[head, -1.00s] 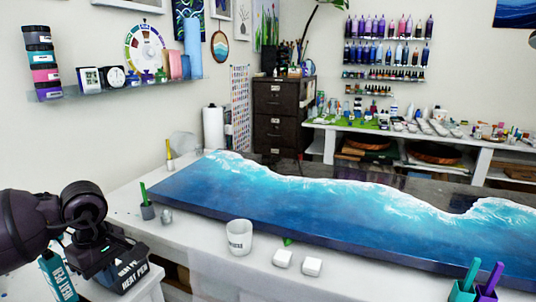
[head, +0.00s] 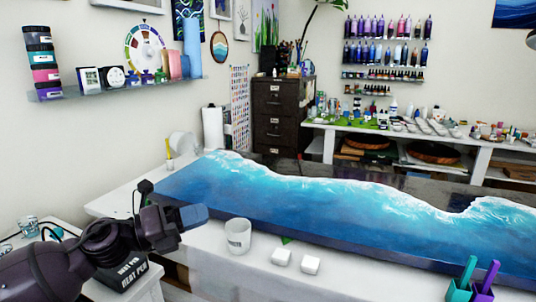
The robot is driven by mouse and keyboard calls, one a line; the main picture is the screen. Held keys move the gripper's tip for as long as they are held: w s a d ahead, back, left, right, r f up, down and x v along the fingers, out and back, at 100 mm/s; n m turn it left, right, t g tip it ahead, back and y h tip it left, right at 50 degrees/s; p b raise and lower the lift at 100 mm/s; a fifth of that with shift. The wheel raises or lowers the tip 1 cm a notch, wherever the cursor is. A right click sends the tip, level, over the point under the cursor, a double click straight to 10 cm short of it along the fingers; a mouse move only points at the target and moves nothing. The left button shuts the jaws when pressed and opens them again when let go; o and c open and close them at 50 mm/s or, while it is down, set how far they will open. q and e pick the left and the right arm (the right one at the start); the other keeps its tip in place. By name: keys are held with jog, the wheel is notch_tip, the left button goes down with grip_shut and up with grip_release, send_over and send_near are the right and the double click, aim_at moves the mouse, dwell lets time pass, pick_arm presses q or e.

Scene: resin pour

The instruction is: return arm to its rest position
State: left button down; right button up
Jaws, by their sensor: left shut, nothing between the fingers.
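My left arm comes in from the lower left. My left gripper (head: 192,216) is shut and empty, above the near left edge of the long work table (head: 205,262). It points right, towards a white cup (head: 238,236), and is apart from it. Behind it, the blue ocean-wave resin board (head: 330,215) lies flat on the table. The gripper hides part of the board's near left corner. My right gripper is not in view.
A dark box labelled HEAT PEN (head: 124,274) sits on a side table, partly behind my arm. Clear glasses (head: 28,226) stand at far left. Teal (head: 462,280) and purple (head: 487,282) tools stand lower right.

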pick_arm(q)
jog(key=s+a+f+n+t+y, duration=0.2)
jog(key=a+f+n+t+y, duration=0.4)
jog(key=f+n, duration=0.7)
jog(key=s+a+f+n+t+y, duration=0.15)
jog(key=a+f+n+y, duration=0.45)
jog(key=n, duration=1)
jog(key=s+a+f+n+g+y, duration=0.2)
jog(key=s+f+n, duration=0.6)
jog(key=s+f, duration=1.3)
jog(key=s+g+y, duration=0.1)
jog(key=g+y, duration=0.1)
jog(key=y, duration=0.1)
jog(key=shift+s+f+y, duration=0.15)
jog(key=shift+y, duration=0.15)
jog(key=shift+g, duration=0.25)
